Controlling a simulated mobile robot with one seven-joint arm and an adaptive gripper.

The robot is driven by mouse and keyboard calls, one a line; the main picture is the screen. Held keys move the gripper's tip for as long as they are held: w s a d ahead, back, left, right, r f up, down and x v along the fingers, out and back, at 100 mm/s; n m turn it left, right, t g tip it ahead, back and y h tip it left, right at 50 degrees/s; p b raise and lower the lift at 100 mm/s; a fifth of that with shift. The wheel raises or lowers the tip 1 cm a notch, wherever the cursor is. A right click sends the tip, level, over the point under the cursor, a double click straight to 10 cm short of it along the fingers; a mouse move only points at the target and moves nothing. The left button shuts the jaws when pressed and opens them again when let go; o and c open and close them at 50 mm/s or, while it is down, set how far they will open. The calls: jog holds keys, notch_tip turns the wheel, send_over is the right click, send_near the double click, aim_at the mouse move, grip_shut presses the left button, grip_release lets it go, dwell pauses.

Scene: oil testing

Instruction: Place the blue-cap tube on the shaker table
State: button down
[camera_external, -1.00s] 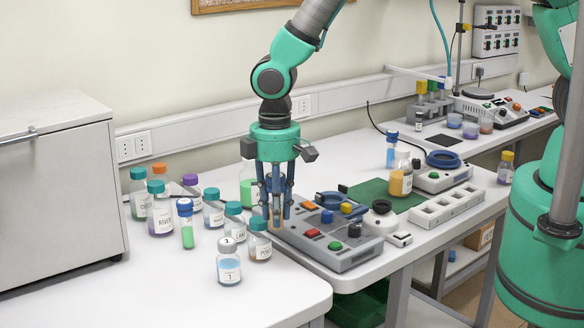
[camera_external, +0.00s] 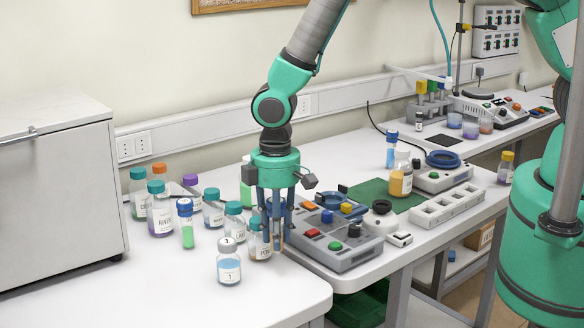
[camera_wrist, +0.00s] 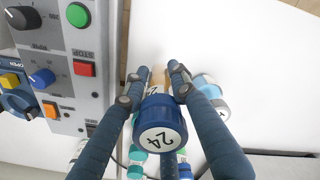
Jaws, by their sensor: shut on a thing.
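My gripper (camera_external: 278,232) is shut on a blue-cap tube (camera_external: 279,242) with pale orange contents, just left of a grey control unit. In the wrist view, the tube's blue cap (camera_wrist: 160,124), marked 24, sits between the fingers of my gripper (camera_wrist: 156,84). The fingers partly hide the tube, and I cannot tell if its bottom touches the table. The grey unit (camera_external: 345,262) has coloured buttons and knobs, and a blue ring (camera_external: 329,199) shows at its back. Another unit with a blue ring (camera_external: 443,159) stands farther back right. I cannot tell which is the shaker table.
Capped bottles crowd the left, including an orange bottle (camera_external: 260,246) close beside my gripper. A green-liquid tube (camera_external: 187,234) and a blue-liquid bottle (camera_external: 229,268) stand nearby. A green mat (camera_external: 372,190) and white rack (camera_external: 447,207) are right.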

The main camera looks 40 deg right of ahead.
aim_at(277, 254)
jog(key=shift+f, duration=0.6)
jog(key=shift+f, duration=2.1)
jog(key=shift+f, duration=0.1)
jog(key=c, duration=1.4)
grip_release()
jog(key=shift+r+b, duration=0.4)
jog(key=shift+r, duration=5.7)
